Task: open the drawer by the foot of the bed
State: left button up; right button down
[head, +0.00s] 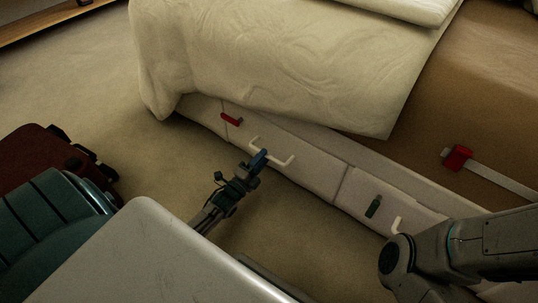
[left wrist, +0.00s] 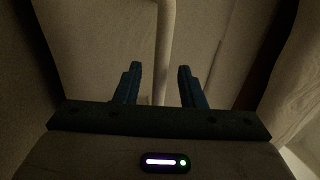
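The bed's base has pale drawer fronts along its near side. The drawer (head: 318,174) under the hanging blanket has a white bar handle (head: 286,161). My left gripper (head: 259,158) is at this handle. In the left wrist view, the pale handle bar (left wrist: 164,45) runs upright in the picture, between the two blue fingers (left wrist: 160,84). The fingers stand apart, with a gap on both sides of the bar. The drawer looks shut.
Another drawer front (head: 350,200) to the right has a white handle (head: 396,225) and a dark green object (head: 374,206). A red object (head: 231,119) is on the left front. A blanket (head: 280,60) hangs over the bed. Suitcases (head: 45,215) stand at left. Carpet (head: 90,90) is clear.

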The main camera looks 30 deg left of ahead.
pick_arm(q)
jog(key=shift+b+x, duration=0.7)
jog(key=shift+x, duration=1.45)
grip_shut()
